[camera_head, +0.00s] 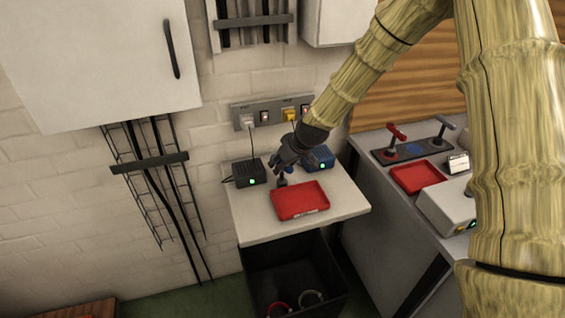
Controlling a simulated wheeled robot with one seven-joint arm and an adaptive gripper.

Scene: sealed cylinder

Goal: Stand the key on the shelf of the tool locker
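My gripper (283,166) is low over the white table (349,203), between a black box and a blue box. Its fingers are small and dark, and I cannot tell whether they are open or shut. A small dark piece (282,181) shows just under the fingertips, behind the red tray; I cannot tell whether it is the key or whether it is held. A closed white wall cabinet (92,62) with a dark handle hangs at upper left; I cannot tell whether it is the tool locker. No shelf inside it is visible.
The black box (249,173) and blue box (320,157) flank my gripper. A red tray (299,201) lies in front. Wall sockets (270,112) with plugs and cords are behind. A bench at right holds two levers (397,137) and another red tray (418,177). A dark bin (292,272) stands below.

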